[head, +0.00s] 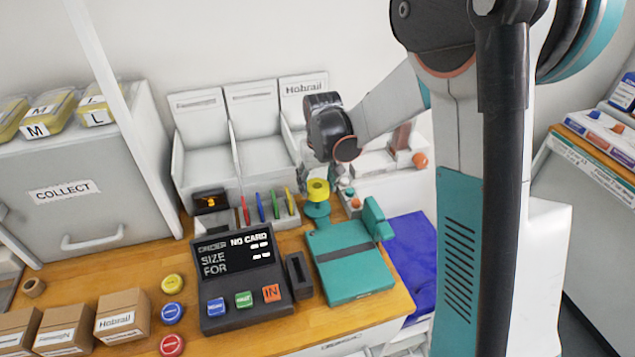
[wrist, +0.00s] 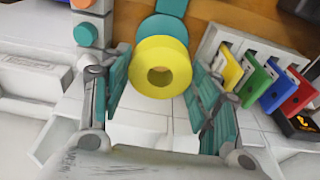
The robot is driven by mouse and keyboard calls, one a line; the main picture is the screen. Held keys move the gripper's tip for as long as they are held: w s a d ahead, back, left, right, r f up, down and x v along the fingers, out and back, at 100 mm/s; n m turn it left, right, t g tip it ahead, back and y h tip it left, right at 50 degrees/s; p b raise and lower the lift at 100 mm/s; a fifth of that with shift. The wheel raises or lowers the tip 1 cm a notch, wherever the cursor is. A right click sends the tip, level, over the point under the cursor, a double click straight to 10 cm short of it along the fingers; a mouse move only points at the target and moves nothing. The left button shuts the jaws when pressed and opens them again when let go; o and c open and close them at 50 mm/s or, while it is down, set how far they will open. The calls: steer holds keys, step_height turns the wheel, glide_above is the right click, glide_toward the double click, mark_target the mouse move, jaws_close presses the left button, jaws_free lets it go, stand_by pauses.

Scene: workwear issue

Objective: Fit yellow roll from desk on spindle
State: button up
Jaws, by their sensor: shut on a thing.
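The yellow roll (head: 318,189) is at the back edge of the desk, right above a teal round stand (head: 317,210), which looks like the spindle. My gripper (wrist: 160,82) is shut on the roll (wrist: 160,50), with a teal finger pad on each side. In the wrist view the roll's hole faces the camera and looks dark, with no post visible through it. The teal part (wrist: 163,27) shows just beyond the roll. I cannot tell whether the roll is around the spindle's post or only above it.
The teal device (head: 350,262) stands in front of the roll. A holder with several coloured cards (head: 262,208) is close on the left. The dark terminal (head: 240,262) and white bins (head: 250,130) are further left and behind. Small boxes (head: 122,315) line the front left.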

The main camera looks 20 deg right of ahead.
steer(key=shift+f+b, duration=1.95)
steer(key=shift+f, duration=0.7)
stand_by(0.4)
steer(key=o, duration=1.2)
steer(key=shift+c, duration=0.2)
steer(key=shift+r, duration=0.15)
steer(key=shift+r+p, duration=2.8)
steer(key=shift+r, duration=1.6)
